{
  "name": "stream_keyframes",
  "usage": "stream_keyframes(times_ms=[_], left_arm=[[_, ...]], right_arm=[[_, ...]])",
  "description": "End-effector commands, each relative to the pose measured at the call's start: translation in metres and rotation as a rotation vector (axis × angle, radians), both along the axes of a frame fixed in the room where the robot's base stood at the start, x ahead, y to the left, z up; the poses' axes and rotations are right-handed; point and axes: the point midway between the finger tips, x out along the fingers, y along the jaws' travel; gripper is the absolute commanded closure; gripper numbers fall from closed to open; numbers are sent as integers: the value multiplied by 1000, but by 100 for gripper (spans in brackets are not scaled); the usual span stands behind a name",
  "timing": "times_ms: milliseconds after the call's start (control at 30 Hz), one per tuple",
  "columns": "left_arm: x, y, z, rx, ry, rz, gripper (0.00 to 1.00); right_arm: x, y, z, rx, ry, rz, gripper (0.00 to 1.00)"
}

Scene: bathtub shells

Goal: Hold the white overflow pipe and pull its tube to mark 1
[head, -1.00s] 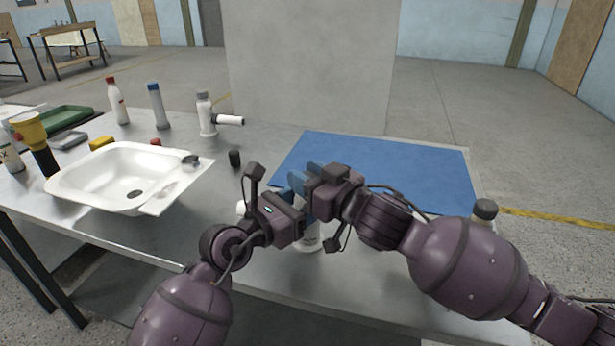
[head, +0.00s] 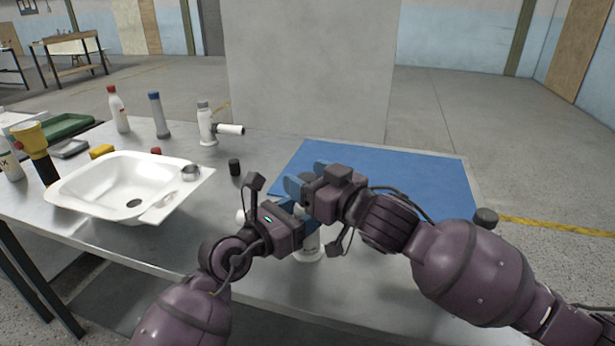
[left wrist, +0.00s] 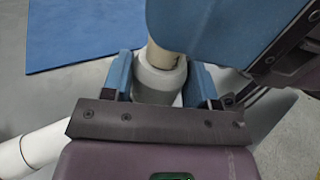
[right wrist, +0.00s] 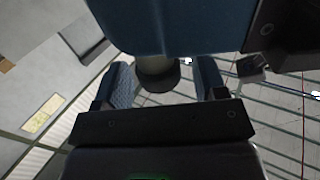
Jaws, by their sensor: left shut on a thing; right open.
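The white overflow pipe (head: 308,250) stands upright near the table's front, mostly hidden behind my grippers in the head view. My left gripper (head: 304,220) is shut around its white body (left wrist: 160,82), and the side branch (left wrist: 42,147) sticks out left. A beige tube (left wrist: 164,56) rises from the body, with its upper part hidden by my right gripper's blue finger. My right gripper (head: 308,180) is open just above the left one. In the right wrist view the tube's dark end (right wrist: 157,74) lies between its spread fingers, with gaps beside it. I cannot make out mark 1.
A blue mat (head: 400,170) lies behind my grippers. A white basin (head: 110,200) sits on the left of the metal table (head: 190,245). A similar white pipe (head: 208,125), several bottles and a small black cylinder (head: 234,167) stand farther back. A dark cap (head: 486,217) shows behind my right arm.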

Motion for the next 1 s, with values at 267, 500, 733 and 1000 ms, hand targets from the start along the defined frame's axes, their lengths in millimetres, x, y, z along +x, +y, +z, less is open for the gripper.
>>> stream_keyframes(times_ms=[267, 500, 733, 1000], left_arm=[[0, 0, -1, 1, 1, 0, 74], [0, 0, -1, 1, 1, 0, 74], [0, 0, 0, 1, 1, 0, 74], [0, 0, 0, 0, 0, 0, 74]], right_arm=[[-32, -29, -2, -1, 2, 0, 35], [-64, -57, -1, -1, 1, -1, 35], [-82, -73, 0, -1, 1, -1, 35], [-87, -77, 0, -1, -1, 0, 35]])
